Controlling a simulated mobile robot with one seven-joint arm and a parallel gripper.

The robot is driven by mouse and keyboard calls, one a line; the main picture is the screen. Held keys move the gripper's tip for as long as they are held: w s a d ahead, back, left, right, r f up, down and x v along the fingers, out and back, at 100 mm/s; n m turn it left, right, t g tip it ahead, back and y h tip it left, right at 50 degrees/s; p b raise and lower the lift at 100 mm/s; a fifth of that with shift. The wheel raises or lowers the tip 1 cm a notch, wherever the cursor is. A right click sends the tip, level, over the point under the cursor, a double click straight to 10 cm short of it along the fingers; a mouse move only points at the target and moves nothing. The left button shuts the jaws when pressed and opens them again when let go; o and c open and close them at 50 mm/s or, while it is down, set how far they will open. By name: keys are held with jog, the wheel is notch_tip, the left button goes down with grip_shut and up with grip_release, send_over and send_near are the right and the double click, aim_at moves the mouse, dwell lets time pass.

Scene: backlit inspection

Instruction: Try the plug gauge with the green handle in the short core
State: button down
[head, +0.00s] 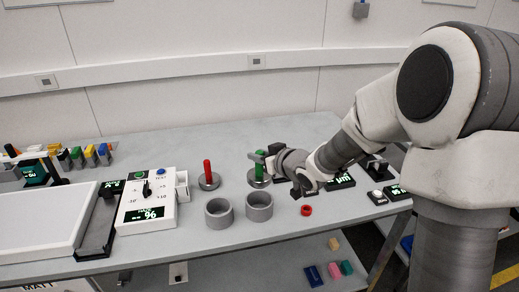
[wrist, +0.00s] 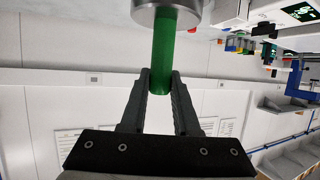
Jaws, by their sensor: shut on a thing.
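The plug gauge with the green handle (head: 260,158) is upright at the back of the table, its metal disc (head: 259,180) at the bottom. My gripper (head: 264,160) is shut on the green handle. In the wrist view the handle (wrist: 164,50) runs between the two fingertips (wrist: 160,78), with the metal disc cut off at the top edge. I cannot tell whether the disc touches the table. Two grey hollow cores stand in front, a left core (head: 219,220) and a right core (head: 259,213). Their heights look alike; I cannot tell which is the short one.
A red-handled plug gauge (head: 207,168) stands left of the green one. A white test box (head: 148,205) is further left. The table front (head: 255,238) is clear.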

aim_at(261, 167)
jog(key=shift+f+b, duration=2.75)
jog(key=shift+f, duration=0.35)
jog(key=shift+f+b, duration=1.85)
jog(key=shift+f, duration=0.4)
jog(key=shift+r, duration=0.15)
dwell(0.7)
jog(key=shift+r+p, duration=3)
jog(key=shift+r, duration=0.3)
